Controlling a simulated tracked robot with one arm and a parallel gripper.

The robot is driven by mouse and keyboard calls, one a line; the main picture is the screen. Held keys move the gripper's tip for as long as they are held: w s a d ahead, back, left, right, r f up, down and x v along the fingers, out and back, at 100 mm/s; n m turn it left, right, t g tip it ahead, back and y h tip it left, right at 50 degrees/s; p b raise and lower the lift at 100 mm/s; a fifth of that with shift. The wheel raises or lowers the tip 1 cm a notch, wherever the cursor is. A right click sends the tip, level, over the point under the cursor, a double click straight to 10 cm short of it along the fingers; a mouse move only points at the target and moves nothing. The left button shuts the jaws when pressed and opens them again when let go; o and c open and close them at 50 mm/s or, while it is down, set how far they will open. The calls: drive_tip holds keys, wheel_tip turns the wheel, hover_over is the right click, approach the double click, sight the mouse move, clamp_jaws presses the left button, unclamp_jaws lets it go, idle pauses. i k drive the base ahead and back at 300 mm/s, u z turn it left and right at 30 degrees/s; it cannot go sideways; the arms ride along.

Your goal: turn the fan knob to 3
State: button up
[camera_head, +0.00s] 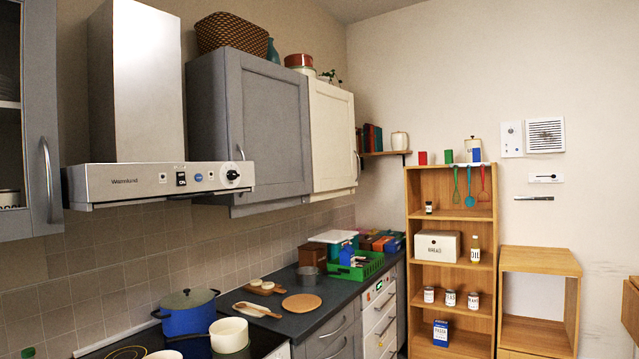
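A range hood (130,184) marked "Warmlund" hangs on the left wall. Its front panel carries a round black knob (232,175) with a light mark at the right end. The knob's setting is too small to read. On the far wall, a white panel with a small round dial (511,139) is beside a square vent grille (545,135). My gripper is not in this view.
Grey and cream wall cabinets (262,130) adjoin the hood on the right. Below are a blue pot (188,312), a cream pot (229,335) and a dark counter (325,295) with a green crate (357,268). A wooden shelf (409,215) stands at the right. The air before the hood looks clear.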

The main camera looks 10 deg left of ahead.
sight(232, 174)
drive_tip(key=z, duration=0.2)
drive_tip(key=i, duration=2.65)
drive_tip(key=u, duration=0.7)
drive_tip(key=i, duration=0.7)
drive_tip(key=u, duration=0.2)
